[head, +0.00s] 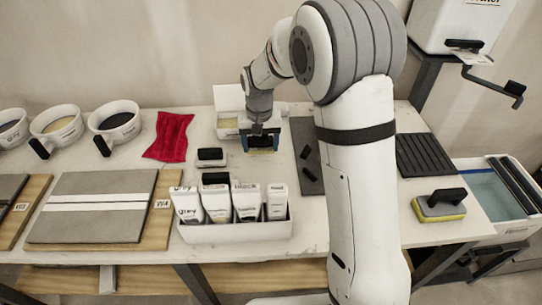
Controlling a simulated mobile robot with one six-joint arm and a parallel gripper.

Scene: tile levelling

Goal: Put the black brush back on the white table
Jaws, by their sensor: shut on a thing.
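The white table (130,160) runs across the view along the back wall. My gripper (262,132) is at the back middle of it, pointing down and shut on a dark thing with a pale yellowish lower edge, which looks like the black brush (262,145). My fingers partly hide it. The brush is close over or at the table, just right of a small dark-handled block (210,156); I cannot tell whether it touches the surface.
A white open box (228,124) stands just behind my gripper. A dark mat (306,180) lies to its right. A white caddy (235,232) with labelled packs stands in front. A red cloth (170,137) and several buckets (115,122) are left. A yellow sponge float (438,208) is right.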

